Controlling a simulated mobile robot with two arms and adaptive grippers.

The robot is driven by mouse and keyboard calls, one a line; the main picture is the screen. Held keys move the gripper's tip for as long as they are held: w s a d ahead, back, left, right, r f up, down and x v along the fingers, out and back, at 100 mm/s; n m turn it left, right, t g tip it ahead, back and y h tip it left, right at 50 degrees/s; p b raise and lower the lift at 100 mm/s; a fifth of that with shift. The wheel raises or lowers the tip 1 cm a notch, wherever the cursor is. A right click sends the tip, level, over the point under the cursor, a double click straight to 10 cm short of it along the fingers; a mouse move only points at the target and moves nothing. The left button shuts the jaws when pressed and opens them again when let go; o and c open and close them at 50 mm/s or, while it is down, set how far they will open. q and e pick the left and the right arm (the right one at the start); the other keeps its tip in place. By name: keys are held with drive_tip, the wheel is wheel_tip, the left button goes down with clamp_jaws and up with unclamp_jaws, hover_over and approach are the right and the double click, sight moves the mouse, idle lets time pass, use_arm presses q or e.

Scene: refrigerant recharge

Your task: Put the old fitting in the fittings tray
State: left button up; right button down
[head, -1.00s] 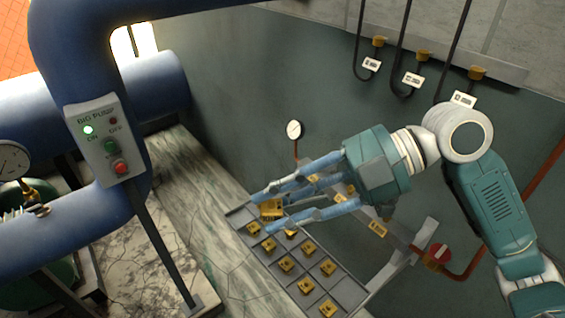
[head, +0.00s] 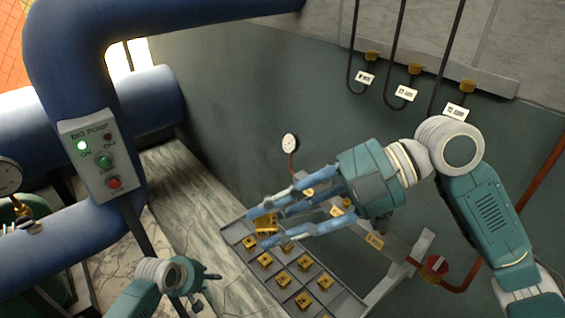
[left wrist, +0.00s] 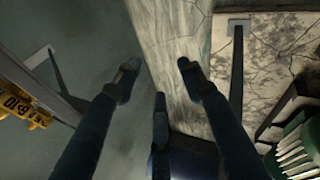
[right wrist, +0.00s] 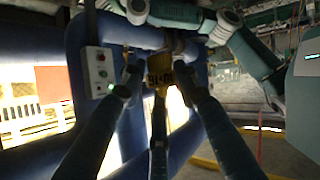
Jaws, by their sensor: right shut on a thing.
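My right gripper (head: 262,230) is shut on a brass-yellow fitting (head: 266,223), held over the far left end of the grey fittings tray (head: 343,300). The fitting also shows between the fingers in the right wrist view (right wrist: 158,76), with dark markings on it. I cannot tell whether it touches the tray. The tray has compartments holding several small brass fittings (head: 283,278). My left gripper (head: 208,288) is low in the middle of the head view, left of the tray. In the left wrist view its fingers (left wrist: 158,85) are spread with nothing between them.
A blue pipe carries a pump switch box (head: 100,158) on the left. A gauge (head: 290,143) and a red valve handle (head: 434,268) stand near the tray. Labelled hoses (head: 406,92) hang on the back wall. The stone ledge (head: 190,195) left of the tray is clear.

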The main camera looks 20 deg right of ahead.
use_arm(q)
drive_tip(key=w+d+r, duration=0.1)
drive_tip(key=d+r, duration=0.3)
drive_tip(key=r, duration=0.6)
drive_tip(key=d+r+n+g+h, duration=0.1)
drive_tip(key=d+r, duration=0.3)
drive_tip(key=r, duration=0.5)
drive_tip(key=w+d+r, duration=0.1)
drive_tip(key=d+r, duration=0.4)
drive_tip(key=r, duration=0.5)
wheel_tip(320, 180, up, 29)
drive_tip(key=m+y, duration=0.3)
drive_tip(key=y, duration=0.3)
hover_over(264, 216)
drive_tip(key=s+d, duration=0.2)
use_arm(e)
drive_tip(key=shift+s, duration=0.1)
use_arm(q)
drive_tip(key=g, duration=0.1)
use_arm(e)
drive_tip(key=shift+d, duration=0.1)
use_arm(q)
drive_tip(key=x, duration=1.1)
drive_tip(key=shift+s+a+f, duration=0.25)
drive_tip(key=shift+a+f, duration=0.1)
drive_tip(key=shift+a, duration=0.05)
